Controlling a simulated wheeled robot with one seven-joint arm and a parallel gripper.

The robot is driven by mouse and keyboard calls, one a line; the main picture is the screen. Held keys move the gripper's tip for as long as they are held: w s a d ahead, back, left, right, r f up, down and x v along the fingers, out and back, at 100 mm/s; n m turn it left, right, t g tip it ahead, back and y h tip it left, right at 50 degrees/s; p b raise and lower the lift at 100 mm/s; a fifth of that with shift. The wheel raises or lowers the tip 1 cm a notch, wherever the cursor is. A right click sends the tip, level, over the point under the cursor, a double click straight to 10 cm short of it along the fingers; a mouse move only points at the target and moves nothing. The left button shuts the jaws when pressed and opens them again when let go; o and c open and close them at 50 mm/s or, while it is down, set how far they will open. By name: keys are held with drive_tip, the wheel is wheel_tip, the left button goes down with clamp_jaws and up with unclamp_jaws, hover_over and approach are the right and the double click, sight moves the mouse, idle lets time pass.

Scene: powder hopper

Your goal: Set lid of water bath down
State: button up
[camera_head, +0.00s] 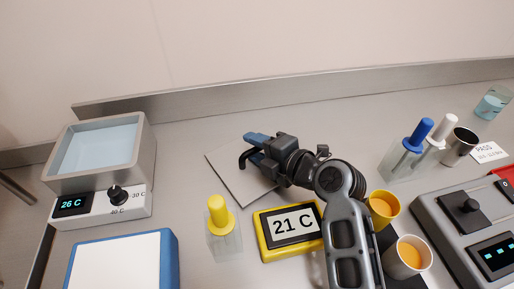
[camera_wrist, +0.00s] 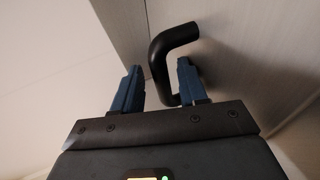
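The water bath (camera_head: 144,150) stands at the left with its top uncovered and pale blue water inside; its display reads 26 C. The lid (camera_head: 228,176), a flat grey plate with a black handle (camera_head: 248,160), appears to lie flat on the bench right of the bath. My gripper (camera_head: 255,146) is at the lid's handle, its blue fingers pointing left. In the wrist view the handle (camera_wrist: 163,60) passes between the fingertips (camera_wrist: 158,80), with a visible gap on the left finger's side. The fingers are apart. My gripper hides the lid's right part.
A yellow-topped plunger in a clear holder (camera_head: 221,230), a yellow 21 C display (camera_head: 263,232) and a blue-edged white pad (camera_head: 122,262) stand in front. Orange-filled cups (camera_head: 406,262), blue and white tools (camera_head: 415,138) and a control box (camera_head: 440,213) are at the right.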

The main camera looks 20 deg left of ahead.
drive_tip(key=shift+f, duration=0.1)
drive_tip(key=shift+p, duration=0.35)
drive_tip(key=v, duration=1.2)
drive_tip(key=shift+s, duration=0.1)
